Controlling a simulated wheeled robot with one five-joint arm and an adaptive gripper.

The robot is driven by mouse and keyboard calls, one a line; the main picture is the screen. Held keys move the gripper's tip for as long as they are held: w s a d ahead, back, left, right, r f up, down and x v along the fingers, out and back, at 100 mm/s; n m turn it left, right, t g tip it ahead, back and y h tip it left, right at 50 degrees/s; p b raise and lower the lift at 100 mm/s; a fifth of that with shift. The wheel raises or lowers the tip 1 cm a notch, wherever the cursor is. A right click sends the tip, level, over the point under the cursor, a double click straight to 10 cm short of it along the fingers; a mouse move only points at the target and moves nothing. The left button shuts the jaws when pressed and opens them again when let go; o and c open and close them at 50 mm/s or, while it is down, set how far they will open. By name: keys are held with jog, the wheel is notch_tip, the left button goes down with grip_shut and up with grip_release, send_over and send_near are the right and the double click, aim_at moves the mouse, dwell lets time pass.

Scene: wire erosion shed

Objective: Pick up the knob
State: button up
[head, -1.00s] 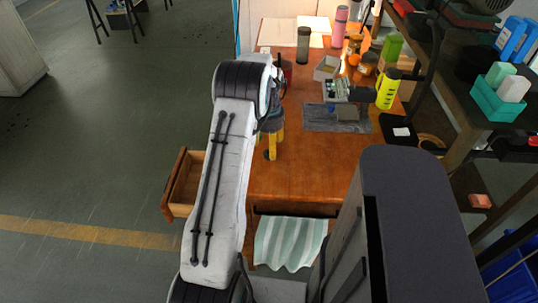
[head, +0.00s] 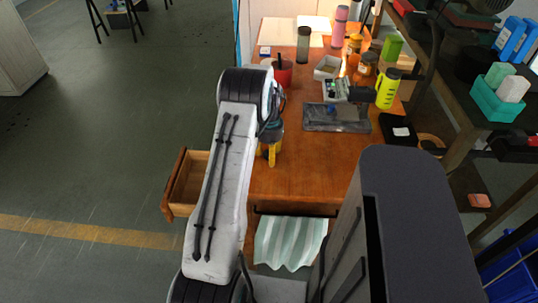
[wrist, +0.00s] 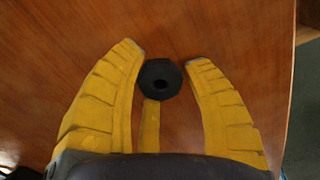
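The knob (wrist: 160,79) is a small black faceted piece with a dark hole in its middle. In the wrist view it is on the brown wooden desk top, between the tips of my gripper (wrist: 168,58). The yellow fingers stand apart, one on each side of it, with a narrow gap at the left and a slightly wider one at the right. A third yellow strip shows just below the knob. In the head view my gripper (head: 270,152) points down over the near left part of the desk (head: 310,165). The knob cannot be made out there.
An open drawer (head: 170,192) sticks out at the desk's left. A pale green cloth (head: 290,243) hangs at the front. A grey mat (head: 318,124), a grey box (head: 328,67), a red cup (head: 283,76) and a yellow bottle (head: 387,90) stand farther back. The near desk top is clear.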

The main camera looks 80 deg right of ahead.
jog(key=c, duration=0.7)
jog(key=shift+c, duration=0.2)
